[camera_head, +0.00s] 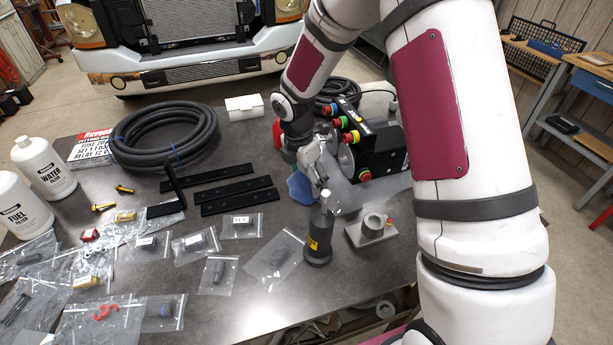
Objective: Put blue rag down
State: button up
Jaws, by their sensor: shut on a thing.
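My gripper (318,172) is over the middle right of the dark workbench (240,290). It is shut on the blue rag (300,188), which shows as a small blue patch just left of the fingers. Part of the rag is hidden behind the gripper. The rag is at or just above the bench top; I cannot tell whether it touches the surface.
A dark bottle-shaped tool (319,235) stands in front of the gripper, beside a small grey block (371,231). A control box (375,145) with coloured buttons is close at right. Black bars (235,195), a coiled hose (165,140) and several bagged parts crowd the left.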

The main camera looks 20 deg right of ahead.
aim_at(301, 188)
jog(key=shift+f, duration=0.15)
jog(key=o, duration=1.3)
notch_tip(301, 188, up, 12)
jog(key=a, duration=0.2)
jog(key=s+d+r+m+t, duration=0.2)
jog(key=s+r+m, duration=0.8)
jog(key=s+r, duration=0.25)
jog(key=s+r+m+t, duration=0.1)
jog(key=s+m, duration=0.3)
jog(key=s, duration=0.1)
jog(key=s+r+m+y, duration=0.1)
jog(key=s+m, duration=0.3)
jog(key=s, duration=0.1)
jog(key=s+r+m+t+b, duration=0.1)
jog(key=s+m, duration=0.3)
jog(key=s, duration=0.1)
jog(key=shift+m+t+y, duration=0.3)
